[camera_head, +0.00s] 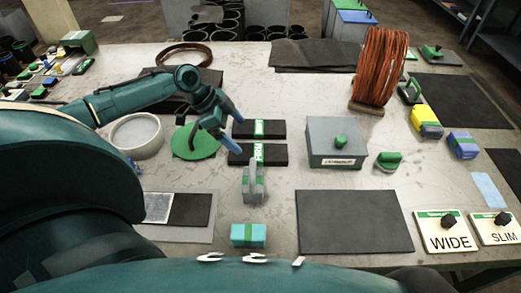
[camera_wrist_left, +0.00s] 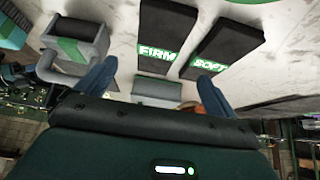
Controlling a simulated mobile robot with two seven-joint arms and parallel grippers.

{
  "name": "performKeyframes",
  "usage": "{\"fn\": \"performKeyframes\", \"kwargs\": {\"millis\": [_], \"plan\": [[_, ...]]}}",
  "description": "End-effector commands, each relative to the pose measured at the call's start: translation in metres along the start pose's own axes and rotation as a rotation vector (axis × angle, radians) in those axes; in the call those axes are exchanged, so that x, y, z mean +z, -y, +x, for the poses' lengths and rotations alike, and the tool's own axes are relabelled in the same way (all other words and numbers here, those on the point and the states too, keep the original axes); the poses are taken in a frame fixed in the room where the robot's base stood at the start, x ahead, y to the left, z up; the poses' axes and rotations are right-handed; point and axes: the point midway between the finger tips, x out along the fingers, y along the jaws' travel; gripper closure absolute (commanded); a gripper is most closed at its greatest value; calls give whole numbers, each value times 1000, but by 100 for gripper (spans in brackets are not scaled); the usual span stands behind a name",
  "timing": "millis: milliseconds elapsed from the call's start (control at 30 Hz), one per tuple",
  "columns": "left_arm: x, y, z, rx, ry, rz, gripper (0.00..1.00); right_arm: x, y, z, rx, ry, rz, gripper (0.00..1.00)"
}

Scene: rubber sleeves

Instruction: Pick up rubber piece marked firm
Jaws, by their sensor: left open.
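The black rubber piece marked FIRM (camera_wrist_left: 165,35) lies flat on the table. In the head view, the nearer of two parallel black strips (camera_head: 275,155) matches it, its green label across the middle. The strip marked SOFT (camera_wrist_left: 225,46) lies beside it and is the farther strip (camera_head: 271,129) in the head view. My left gripper (camera_head: 230,124) is open and empty, just left of the strips in the head view. Its two blue fingers (camera_wrist_left: 157,85) are spread apart in the wrist view, with the FIRM label ahead between them. My right gripper is in neither view.
A grey handled block (camera_head: 253,187) stands close in front of the FIRM strip. A green disc (camera_head: 194,142) lies by my left gripper. A grey box (camera_head: 337,148) stands right of the strips. A cyan block (camera_head: 248,235) and a dark mat (camera_head: 354,222) are nearer me.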

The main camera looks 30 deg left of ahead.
Motion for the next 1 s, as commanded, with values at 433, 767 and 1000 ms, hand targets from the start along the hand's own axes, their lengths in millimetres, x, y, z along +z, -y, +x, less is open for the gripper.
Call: {"fn": "performKeyframes", "kwargs": {"millis": [433,767,1000], "plan": [[-5,-2,49,1,-2,2,6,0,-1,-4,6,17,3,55],[-7,-4,88,0,0,0,6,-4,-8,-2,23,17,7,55],[-6,-4,88,0,0,0,9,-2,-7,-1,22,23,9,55]]}}
